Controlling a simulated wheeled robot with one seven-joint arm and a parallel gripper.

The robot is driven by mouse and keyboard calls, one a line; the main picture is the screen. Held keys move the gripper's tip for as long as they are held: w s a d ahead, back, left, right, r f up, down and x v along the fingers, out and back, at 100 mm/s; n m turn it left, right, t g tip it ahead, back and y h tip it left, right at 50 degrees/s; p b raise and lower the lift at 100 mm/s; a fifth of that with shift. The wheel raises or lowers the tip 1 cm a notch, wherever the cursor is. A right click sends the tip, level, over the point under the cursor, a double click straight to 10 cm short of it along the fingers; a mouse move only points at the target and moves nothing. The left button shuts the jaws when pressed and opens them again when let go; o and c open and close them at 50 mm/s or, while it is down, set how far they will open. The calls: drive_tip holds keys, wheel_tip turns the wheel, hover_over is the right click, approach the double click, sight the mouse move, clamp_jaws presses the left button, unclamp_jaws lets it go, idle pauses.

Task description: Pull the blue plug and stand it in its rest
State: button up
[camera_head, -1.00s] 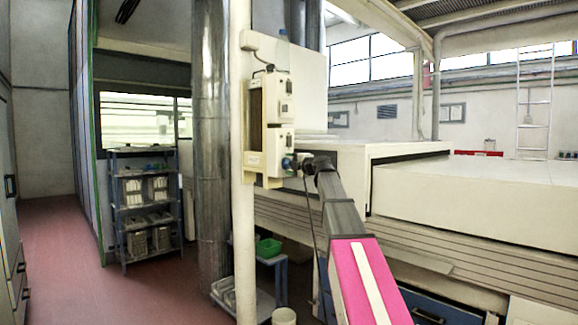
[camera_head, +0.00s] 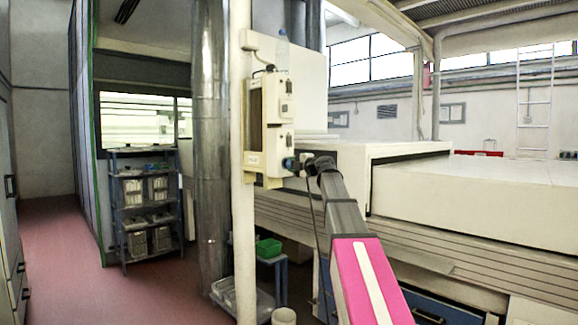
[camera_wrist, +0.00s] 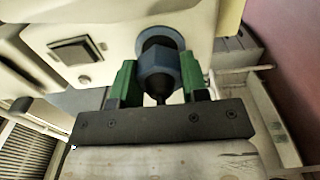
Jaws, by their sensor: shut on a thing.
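The blue plug (camera_wrist: 160,76) is at a dark round socket (camera_wrist: 158,40) on the underside or face of a cream box in the wrist view. I cannot tell whether it is fully seated. My gripper (camera_wrist: 161,82) has its green fingers on either side of the plug and is shut on it. A black cable end shows below the plug. In the head view the plug (camera_head: 290,163) is a small blue spot at the lower right of the cream box (camera_head: 279,142) on the post, with my gripper (camera_head: 299,164) beside it. I cannot make out the rest.
The cream post (camera_head: 243,220) stands left of my arm, with a shiny duct (camera_head: 210,150) behind it. A dark cable (camera_head: 309,205) hangs below my gripper. The long cream tunnel housing (camera_head: 400,180) fills the right. A low bench with a green bin (camera_head: 268,248) stands below.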

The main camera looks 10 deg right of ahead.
drive_tip(key=shift+v, duration=2.35)
